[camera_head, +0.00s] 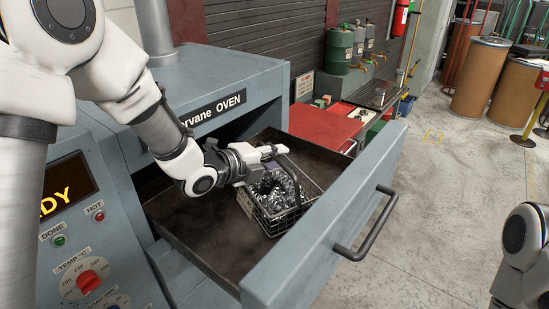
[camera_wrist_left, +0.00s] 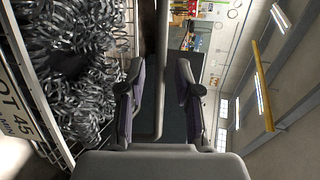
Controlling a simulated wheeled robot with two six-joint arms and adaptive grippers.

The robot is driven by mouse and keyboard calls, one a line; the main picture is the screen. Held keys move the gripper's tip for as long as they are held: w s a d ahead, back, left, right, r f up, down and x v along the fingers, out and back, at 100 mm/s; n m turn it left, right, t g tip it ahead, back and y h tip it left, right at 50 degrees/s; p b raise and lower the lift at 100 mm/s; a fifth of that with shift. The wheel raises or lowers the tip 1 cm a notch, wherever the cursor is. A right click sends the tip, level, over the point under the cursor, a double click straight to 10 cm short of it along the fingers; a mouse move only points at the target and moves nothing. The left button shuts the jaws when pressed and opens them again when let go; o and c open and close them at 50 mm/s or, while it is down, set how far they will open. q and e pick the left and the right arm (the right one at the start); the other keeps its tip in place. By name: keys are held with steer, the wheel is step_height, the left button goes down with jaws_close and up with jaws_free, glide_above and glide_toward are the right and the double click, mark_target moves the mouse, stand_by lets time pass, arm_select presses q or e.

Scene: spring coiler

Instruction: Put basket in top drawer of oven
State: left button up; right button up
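The wire basket (camera_head: 272,222) is filled with shiny coiled springs and sits inside the pulled-out top drawer (camera_head: 190,235) of the oven (camera_head: 222,80). My left gripper (camera_head: 277,152) is just above the basket at its handle. In the left wrist view, the fingers (camera_wrist_left: 160,105) stand apart, with the thin grey handle bar (camera_wrist_left: 162,60) running between them. I see a gap on the right side of the bar. The springs (camera_wrist_left: 75,70) and a label fill the left of that view. My right gripper is out of the head view; only part of that arm shows.
The drawer front (camera_head: 335,225) with its dark bar handle (camera_head: 372,228) stands out into the aisle. A red-topped bench (camera_head: 322,124) stands behind the drawer. Brown drums (camera_head: 480,75) are at the back right.

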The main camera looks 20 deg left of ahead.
arm_select(q)
steer(key=shift+r, duration=0.1)
steer(key=b+v, duration=0.1)
steer(key=v, duration=1.1)
steer(key=shift+b, duration=0.4)
steer(key=shift+w, duration=0.1)
stand_by(0.5)
